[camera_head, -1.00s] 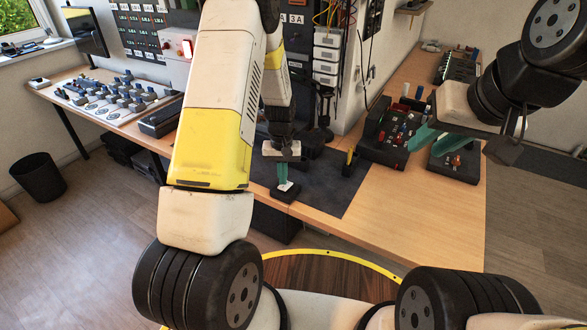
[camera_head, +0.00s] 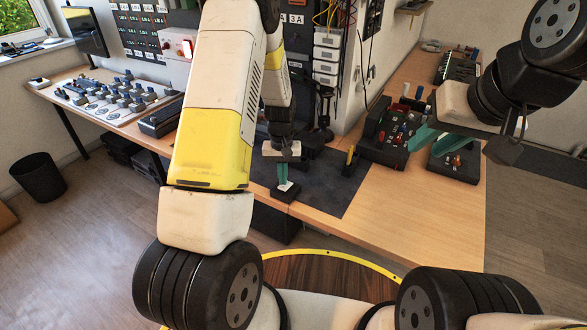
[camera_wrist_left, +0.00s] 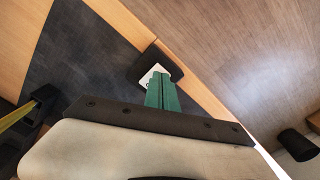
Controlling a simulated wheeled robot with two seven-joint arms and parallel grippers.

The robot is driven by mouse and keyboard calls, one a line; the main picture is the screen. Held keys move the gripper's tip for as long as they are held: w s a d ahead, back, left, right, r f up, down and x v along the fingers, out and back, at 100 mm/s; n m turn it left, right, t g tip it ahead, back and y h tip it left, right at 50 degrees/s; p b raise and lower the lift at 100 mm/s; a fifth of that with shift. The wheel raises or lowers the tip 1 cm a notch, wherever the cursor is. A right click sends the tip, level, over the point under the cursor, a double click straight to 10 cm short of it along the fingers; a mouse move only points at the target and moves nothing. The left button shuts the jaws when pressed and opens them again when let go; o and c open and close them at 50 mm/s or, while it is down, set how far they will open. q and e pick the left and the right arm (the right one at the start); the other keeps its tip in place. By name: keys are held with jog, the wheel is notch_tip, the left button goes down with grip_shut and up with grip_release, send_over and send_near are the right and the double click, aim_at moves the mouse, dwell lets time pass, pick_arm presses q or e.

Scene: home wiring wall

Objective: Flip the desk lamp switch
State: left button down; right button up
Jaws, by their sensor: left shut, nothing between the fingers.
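A small black switch box with a white rocker (camera_head: 286,187) sits at the near edge of the dark mat. It also shows in the left wrist view as a black box with a white rocker (camera_wrist_left: 149,72). My left gripper (camera_head: 283,180) points down with its green fingers shut and empty. Its fingertips are at the white rocker and partly cover it; I cannot tell whether they press it. My right gripper (camera_head: 430,140) is open and empty, raised over the right side of the bench. I cannot clearly identify the lamp.
The dark mat (camera_head: 335,185) lies on the wooden bench (camera_head: 400,215). A yellow-and-black tool (camera_head: 350,160) stands right of the switch. A black block with red parts (camera_head: 385,140) is further right. Small drawers (camera_head: 327,60) and wires are behind. The bench's front right is clear.

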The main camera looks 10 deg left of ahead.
pick_arm(q)
jog(key=shift+f, duration=0.9)
dwell(0.3)
jog(key=shift+r, duration=3.55)
jog(key=s+r+t+h, duration=0.1)
jog(key=s+r, duration=0.2)
jog(key=r, duration=0.3)
jog(key=s+d+r+t, duration=0.1)
jog(key=s+r, duration=0.2)
jog(key=r, duration=0.4)
jog(key=s+r+t+h, duration=0.1)
jog(key=s+r, duration=0.1)
jog(key=r, duration=0.4)
jog(key=s+r+m+t, duration=0.1)
jog(key=s+r, duration=0.3)
jog(key=s, duration=0.4)
jog(key=s+d+r+m+t, duration=0.1)
jog(key=s+r+t, duration=0.1)
jog(key=s+r, duration=0.3)
jog(key=s, duration=0.3)
jog(key=shift+s+m, duration=0.15)
jog(key=shift+m, duration=0.15)
